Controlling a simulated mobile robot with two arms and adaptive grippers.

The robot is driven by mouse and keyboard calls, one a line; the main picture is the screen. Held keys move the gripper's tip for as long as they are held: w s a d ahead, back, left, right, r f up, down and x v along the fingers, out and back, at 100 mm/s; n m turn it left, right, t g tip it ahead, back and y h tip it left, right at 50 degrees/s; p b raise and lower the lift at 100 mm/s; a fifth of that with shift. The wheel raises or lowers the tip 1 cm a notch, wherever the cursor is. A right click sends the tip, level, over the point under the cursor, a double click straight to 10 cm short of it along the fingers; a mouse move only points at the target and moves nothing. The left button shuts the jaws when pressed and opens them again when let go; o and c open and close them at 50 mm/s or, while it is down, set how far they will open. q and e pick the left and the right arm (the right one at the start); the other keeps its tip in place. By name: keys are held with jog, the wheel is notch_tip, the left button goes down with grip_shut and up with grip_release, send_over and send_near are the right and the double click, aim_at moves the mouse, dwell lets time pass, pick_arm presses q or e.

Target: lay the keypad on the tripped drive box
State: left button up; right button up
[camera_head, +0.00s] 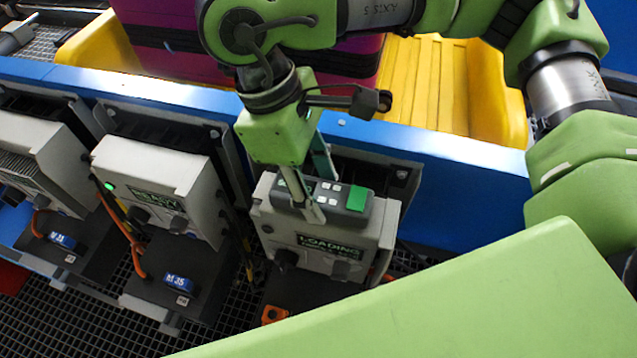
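The keypad (356,199) is a dark grey block with a green patch at its right end and a few pale keys. It lies along the top of a pale drive box (376,236), whose dark display reads LOADING; it appears to touch the box top. My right gripper (315,197) comes down from above and is shut on the keypad. One finger crosses its front face and the other is mostly hidden behind it. My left gripper is not in view.
A drive box with a green light and a READY display (160,180) stands to the left; another (42,160) is farther left. Behind them runs a blue rail (160,92), with yellow trays (428,75) and a magenta case (165,48) beyond. Orange cables hang below.

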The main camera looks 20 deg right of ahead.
jog(key=shift+r+p, duration=0.45)
jog(key=v, duration=1.1)
jog(key=shift+a+r+b, duration=0.2)
jog(key=shift+r+b, duration=0.1)
jog(key=shift+b, duration=0.05)
